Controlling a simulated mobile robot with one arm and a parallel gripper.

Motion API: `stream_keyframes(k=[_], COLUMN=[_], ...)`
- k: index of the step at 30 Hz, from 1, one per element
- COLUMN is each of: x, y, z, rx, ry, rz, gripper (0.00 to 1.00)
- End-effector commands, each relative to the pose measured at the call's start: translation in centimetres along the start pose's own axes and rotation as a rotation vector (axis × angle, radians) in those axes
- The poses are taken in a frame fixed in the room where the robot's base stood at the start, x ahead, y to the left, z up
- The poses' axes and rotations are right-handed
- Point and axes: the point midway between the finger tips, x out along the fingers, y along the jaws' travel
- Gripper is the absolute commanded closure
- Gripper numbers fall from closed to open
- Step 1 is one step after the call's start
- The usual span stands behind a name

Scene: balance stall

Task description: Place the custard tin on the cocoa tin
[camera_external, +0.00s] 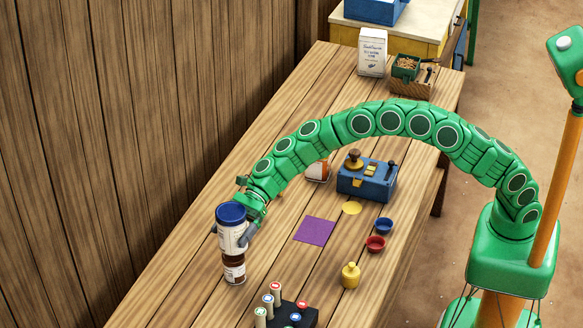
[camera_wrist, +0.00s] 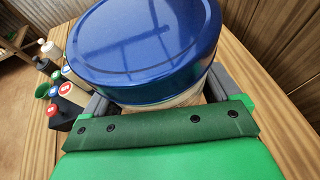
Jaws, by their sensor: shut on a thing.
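A pale tin with a blue lid (camera_external: 231,213), which I take to be the custard tin, is held upright between the fingers of my gripper (camera_external: 232,233). In the wrist view its blue lid (camera_wrist: 145,45) fills the upper middle, with a finger on either side. Directly below it is a brown tin with a white label (camera_external: 234,272), which I take to be the cocoa tin, upright on the table. The two line up in the outside view and look touching or nearly so; a small gap cannot be ruled out. The brown tin is hidden in the wrist view.
A black block with several capped pegs (camera_external: 285,315) stands at the front right of the tins. A purple square (camera_external: 315,230), a yellow bottle (camera_external: 350,275), small bowls (camera_external: 376,243) and a blue box (camera_external: 367,182) lie farther right. The table left of the tins is bare.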

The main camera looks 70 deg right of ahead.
Motion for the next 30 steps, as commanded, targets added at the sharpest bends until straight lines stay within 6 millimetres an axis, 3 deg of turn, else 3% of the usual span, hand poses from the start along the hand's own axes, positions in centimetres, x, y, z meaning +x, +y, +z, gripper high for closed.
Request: stream_keyframes(k=[4,10,22,23,24,30], x=[0.6,1.5,1.6,1.6,1.6,1.6], y=[-0.2,-0.2,-0.2,-0.2,-0.2,-0.2], z=[-0.5,-3.0,-3.3,-3.3,-3.3,-3.3], rx=[0.0,0.003,0.001,0.0,0.0,0.0], ry=[0.001,0.001,0.0,0.0,0.0,0.0], rz=[0.001,0.002,0.002,0.002,0.002,0.001], gripper=[0.53,0.53,0.53,0.07,0.01,0.0])
